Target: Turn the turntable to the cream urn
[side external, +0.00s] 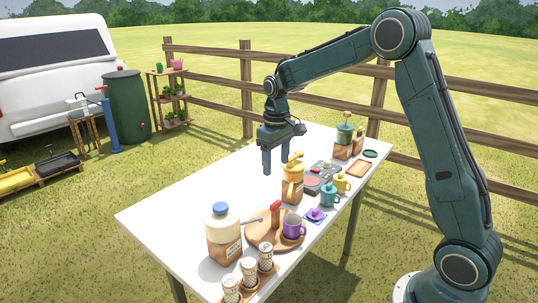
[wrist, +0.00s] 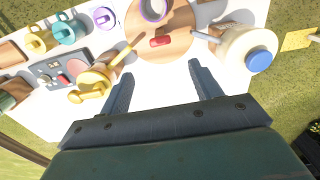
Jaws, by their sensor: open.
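The turntable (side external: 262,238) is a round wooden disc on the white table, with a red upright handle (side external: 275,212) and a purple mug (side external: 293,228) on it. In the wrist view the turntable (wrist: 180,45) is at the top, with the red handle (wrist: 160,42) near its lower edge. The cream urn (side external: 222,226), with a blue lid and brown base, stands left of the turntable, and at right in the wrist view (wrist: 250,48). My gripper (side external: 280,160) is open and empty above the table, behind the turntable and apart from it; its fingers (wrist: 160,72) frame bare tabletop.
A yellow urn (side external: 292,180) stands right of the turntable, close to my gripper. A green urn (side external: 344,135) is farther back. Teal (side external: 329,196) and yellow (side external: 342,183) mugs, a purple coaster (side external: 316,215) and several patterned cups (side external: 249,270) line the front. The table's back-left side is clear.

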